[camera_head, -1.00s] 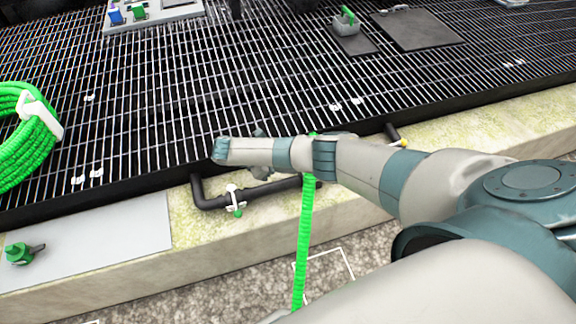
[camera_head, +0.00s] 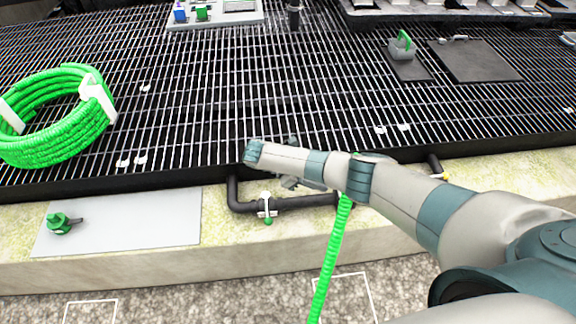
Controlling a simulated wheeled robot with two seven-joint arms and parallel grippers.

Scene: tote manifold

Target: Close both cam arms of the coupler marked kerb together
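A green ribbed hose (camera_head: 330,255) rises from the gravel to the black pipe (camera_head: 300,203) on the kerb. Its upper end passes behind my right arm, so any coupler and cam arms there are hidden, and I can read no marking. My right arm comes in from the right over that spot. Part of my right gripper (camera_head: 290,181) shows as grey pieces below the wrist, just above the pipe. Its fingertips are not clear, and I cannot tell whether it touches anything. My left gripper is out of view.
A green fitting (camera_head: 59,222) lies on a pale plate (camera_head: 150,222) at left.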

